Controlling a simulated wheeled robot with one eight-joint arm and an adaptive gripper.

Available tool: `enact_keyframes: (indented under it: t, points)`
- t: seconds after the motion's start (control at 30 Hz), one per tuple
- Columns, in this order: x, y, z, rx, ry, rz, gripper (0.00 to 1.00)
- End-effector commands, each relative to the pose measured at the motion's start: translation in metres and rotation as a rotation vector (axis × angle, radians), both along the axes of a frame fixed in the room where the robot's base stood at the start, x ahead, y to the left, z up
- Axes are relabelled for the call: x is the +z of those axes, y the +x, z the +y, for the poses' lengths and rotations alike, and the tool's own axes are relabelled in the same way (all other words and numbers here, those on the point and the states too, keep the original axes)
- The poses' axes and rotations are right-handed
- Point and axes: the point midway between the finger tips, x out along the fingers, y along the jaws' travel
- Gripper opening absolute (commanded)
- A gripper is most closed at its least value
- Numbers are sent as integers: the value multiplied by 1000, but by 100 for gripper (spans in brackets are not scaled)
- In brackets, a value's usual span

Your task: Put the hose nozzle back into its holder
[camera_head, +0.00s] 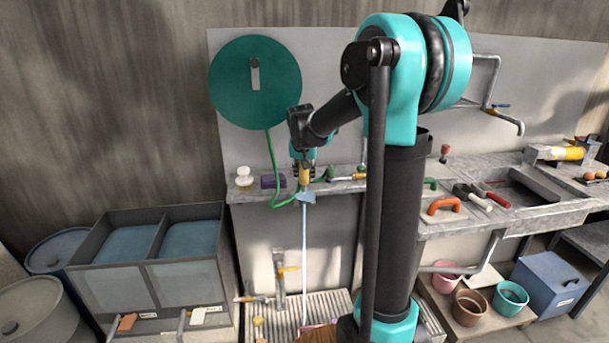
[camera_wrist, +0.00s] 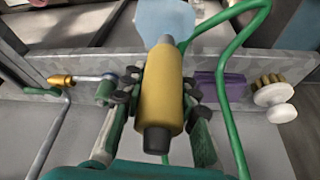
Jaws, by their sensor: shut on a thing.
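My gripper (camera_head: 304,172) is at the front edge of the shelf below the green hose reel (camera_head: 255,82). It is shut on the yellow hose nozzle (camera_wrist: 163,85), with a finger on either side of its barrel. In the head view the nozzle (camera_head: 304,178) points down, and a pale blue stream (camera_head: 305,245) runs from it toward the floor grating. The blue fan of spray (camera_wrist: 165,18) also shows at the nozzle tip in the wrist view. The green hose (camera_head: 273,165) hangs from the reel and loops beside my gripper. I cannot make out the nozzle's holder.
On the shelf (camera_head: 345,187) are a purple block (camera_head: 272,181), a white knobbed item (camera_head: 244,176) and a yellow-tipped tap (camera_head: 345,177). A divided tank (camera_head: 150,270) stands left. A tool-covered counter (camera_head: 470,222) is right. The grating (camera_head: 285,318) lies below.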

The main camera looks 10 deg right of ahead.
Motion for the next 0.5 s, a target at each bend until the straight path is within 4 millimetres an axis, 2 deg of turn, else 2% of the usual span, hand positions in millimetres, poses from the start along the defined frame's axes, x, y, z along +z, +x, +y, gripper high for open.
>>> enact_keyframes:
  t: [0.5]
  points:
    - [-11,0,0,0,0,0,0]
